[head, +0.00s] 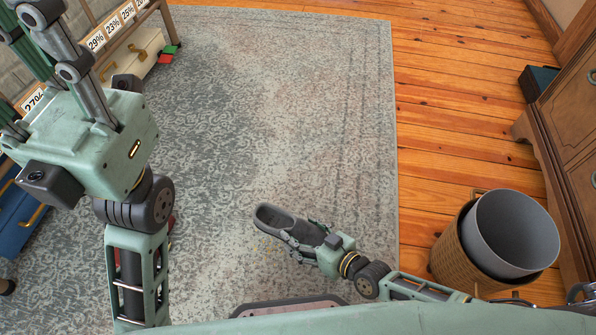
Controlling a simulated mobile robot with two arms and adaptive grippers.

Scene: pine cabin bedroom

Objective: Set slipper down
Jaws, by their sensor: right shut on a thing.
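A dark grey slipper (287,223) is in the lower middle of the head view, over the patterned rug. My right gripper (308,243) comes in from the right and is shut on the slipper's right end. The slipper's open top shows at its left. I cannot tell whether the slipper touches the rug or hangs above it. My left gripper (40,25) is raised at the upper left, close to the camera. Its fingers point up and are partly cut off by the frame edge; no thing shows between them.
The grey rug (300,90) is mostly clear. A wicker basket (455,250) with a grey bin in it stands at the right on the wood floor (460,110), beside a wooden cabinet (570,130). A shelf with drawers (135,55) stands at the left, with small red and green items (168,53) near it.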

